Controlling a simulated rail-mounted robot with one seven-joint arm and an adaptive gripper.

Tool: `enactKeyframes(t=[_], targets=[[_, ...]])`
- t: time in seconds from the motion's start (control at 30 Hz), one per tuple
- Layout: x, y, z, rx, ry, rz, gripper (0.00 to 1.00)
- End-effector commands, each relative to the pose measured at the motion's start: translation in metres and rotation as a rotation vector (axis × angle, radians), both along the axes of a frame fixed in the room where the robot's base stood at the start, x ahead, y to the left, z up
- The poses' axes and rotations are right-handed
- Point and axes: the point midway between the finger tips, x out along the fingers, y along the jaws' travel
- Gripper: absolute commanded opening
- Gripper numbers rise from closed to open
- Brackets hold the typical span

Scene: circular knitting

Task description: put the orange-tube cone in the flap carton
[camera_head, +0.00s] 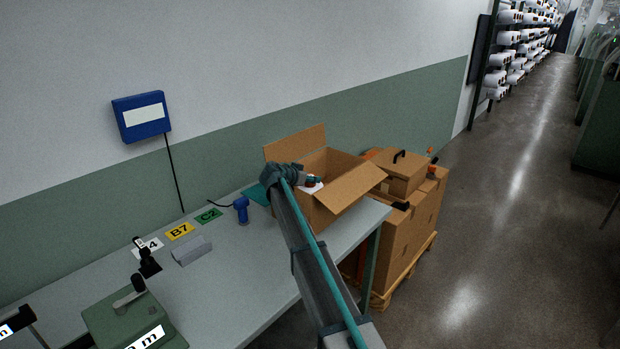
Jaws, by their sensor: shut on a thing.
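The flap carton (356,187) is brown and stands on the right end of the grey table, with its flaps open. My gripper (313,181) is at the carton's opening, at the end of my arm reaching in from below. It is shut on a white cone (312,188), which shows only as a small white patch under the gripper. The gripper and arm hide most of the cone, so its tube colour cannot be made out clearly. I cannot tell whether the cone touches the carton's inside.
A blue scanner (241,209), a grey block (191,250) and label cards (180,231) lie left on the table (235,290). A green scale (130,320) stands at front left. Stacked cartons (404,232) on a pallet stand right of the table. Open floor lies beyond.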

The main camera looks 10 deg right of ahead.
Motion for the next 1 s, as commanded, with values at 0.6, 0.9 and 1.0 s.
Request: enactKeyframes(t=[0.6, 0.9, 1.0], targets=[[-0.001, 0.001, 0.001, -0.001, 0.001, 0.000, 0.73], [-0.028, 0.026, 0.016, 0.000, -0.001, 0.003, 0.73], [-0.042, 0.038, 0.024, -0.001, -0.001, 0.002, 0.73]])
